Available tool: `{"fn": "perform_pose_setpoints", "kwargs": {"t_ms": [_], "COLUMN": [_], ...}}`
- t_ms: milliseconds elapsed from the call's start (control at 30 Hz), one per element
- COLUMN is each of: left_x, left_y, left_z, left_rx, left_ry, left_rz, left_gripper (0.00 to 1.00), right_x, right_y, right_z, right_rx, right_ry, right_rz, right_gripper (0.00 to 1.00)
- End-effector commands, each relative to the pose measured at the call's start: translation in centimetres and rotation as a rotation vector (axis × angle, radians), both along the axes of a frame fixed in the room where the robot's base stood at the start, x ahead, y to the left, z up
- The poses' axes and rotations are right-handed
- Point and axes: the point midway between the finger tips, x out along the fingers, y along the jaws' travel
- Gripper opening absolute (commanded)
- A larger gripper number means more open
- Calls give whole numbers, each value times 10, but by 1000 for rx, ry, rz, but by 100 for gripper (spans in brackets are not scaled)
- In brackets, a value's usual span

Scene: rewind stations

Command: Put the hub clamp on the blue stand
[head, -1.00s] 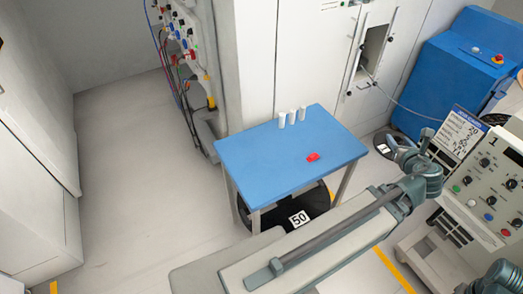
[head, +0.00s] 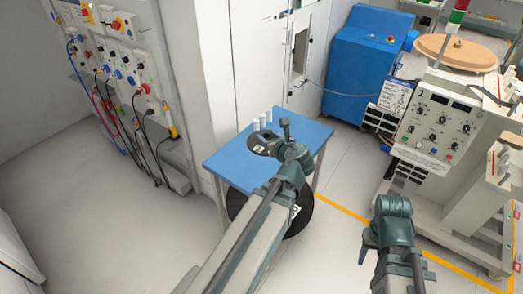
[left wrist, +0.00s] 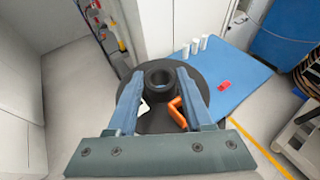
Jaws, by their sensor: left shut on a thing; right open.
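The hub clamp is a dark round disc with a raised ring (left wrist: 160,105) and an orange lever (left wrist: 177,113). In the left wrist view my left gripper (left wrist: 160,74) is shut on it. In the head view the clamp (head: 260,143) shows partly beside my left gripper (head: 274,150), over the blue stand's top. The blue stand (head: 228,157) also shows in the left wrist view (left wrist: 240,110). I cannot tell whether the clamp touches the top. My right gripper (head: 370,247) is open, at the lower right, away from the stand.
Several white cylinders (head: 262,119) stand at the stand's back edge. A red block (left wrist: 224,86) lies on its top. A black reel (head: 297,215) is below the stand. A control cabinet (head: 433,125) stands at right. Open floor lies at left.

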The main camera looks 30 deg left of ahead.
Motion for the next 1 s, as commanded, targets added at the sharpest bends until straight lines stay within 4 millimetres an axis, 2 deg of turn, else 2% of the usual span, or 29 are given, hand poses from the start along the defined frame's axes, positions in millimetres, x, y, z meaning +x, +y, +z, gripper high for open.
{"fn": "perform_pose_setpoints", "kwargs": {"t_ms": [67, 167, 500, 700, 833, 1000], "left_x": [3, 13, 76, 110, 126, 139], "left_y": [-1, -6, -41, -65, -78, -90], "left_z": [-6, -26, -134, -191, -218, -238], "left_rx": [1, 0, 1, 1, 1, 1], "left_ry": [0, 0, 1, 1, 1, 0], "left_rz": [-1, -4, -24, -34, -38, -43], "left_gripper": [0, 0, 0, 0, 0, 0], "right_x": [0, 0, 0, 0, 1, 0], "right_y": [0, 0, 0, 0, 0, 0], "right_z": [-7, -26, -134, -192, -219, -238], "right_rx": [0, 0, 0, 0, 0, 0], "right_ry": [0, 0, 0, 0, 0, 0], "right_rz": [0, 0, 0, 0, 0, 0], "right_gripper": [50, 50, 50, 50, 50, 50]}}
